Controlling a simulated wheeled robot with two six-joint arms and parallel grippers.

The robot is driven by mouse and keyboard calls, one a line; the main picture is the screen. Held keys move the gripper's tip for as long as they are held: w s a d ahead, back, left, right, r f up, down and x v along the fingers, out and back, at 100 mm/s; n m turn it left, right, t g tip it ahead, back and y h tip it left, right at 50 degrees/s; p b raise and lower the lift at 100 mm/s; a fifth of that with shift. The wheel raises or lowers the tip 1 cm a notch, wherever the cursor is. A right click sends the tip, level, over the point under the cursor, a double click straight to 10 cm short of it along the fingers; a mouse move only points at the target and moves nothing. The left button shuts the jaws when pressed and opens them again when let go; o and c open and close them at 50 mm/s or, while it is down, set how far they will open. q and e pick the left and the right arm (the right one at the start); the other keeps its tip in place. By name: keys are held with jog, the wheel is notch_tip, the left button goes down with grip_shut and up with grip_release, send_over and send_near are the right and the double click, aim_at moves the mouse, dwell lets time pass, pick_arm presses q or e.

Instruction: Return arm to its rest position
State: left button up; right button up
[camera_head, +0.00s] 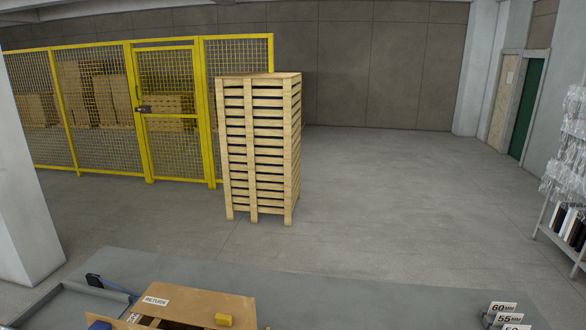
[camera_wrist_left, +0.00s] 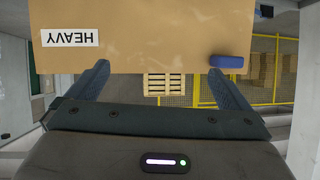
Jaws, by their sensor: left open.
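My left gripper (camera_wrist_left: 159,68) shows in the left wrist view, with its two dark fingers spread apart and nothing seen between them. Beyond the fingertips is a brown surface (camera_wrist_left: 150,35) with a "HEAVY" label, upside down in this view, and a blue block (camera_wrist_left: 227,62) at its edge. I cannot tell whether the fingers touch that surface. In the head view I cannot make out either gripper clearly. My right gripper is in neither view.
Numbered cards (camera_head: 503,308) stand at the right. Beyond are a pallet stack (camera_head: 258,150), a yellow mesh fence (camera_head: 100,110) and open floor.

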pick_arm(q)
jog(key=s+d+f+g, duration=0.4)
jog(key=s+d+f, duration=0.1)
jog(key=s+f, duration=0.35)
jog(key=s+d+f+g, duration=0.45)
jog(key=s+f, duration=0.25)
jog(key=s, duration=0.3)
notch_tip(320, 180, down, 37)
jog(key=a+g+b, duration=0.1)
jog(key=a+b, duration=0.1)
jog(key=b, duration=0.4)
jog(key=s+f+b, duration=0.2)
jog(key=s+f, duration=0.7)
jog(key=f, duration=0.2)
jog(key=s+a+f+g+b, duration=0.1)
jog(key=s+f+b, duration=0.1)
jog(key=s+f, duration=0.7)
notch_tip(320, 180, down, 3)
jog(key=shift+s+f, duration=0.1)
jog(key=shift+s, duration=0.2)
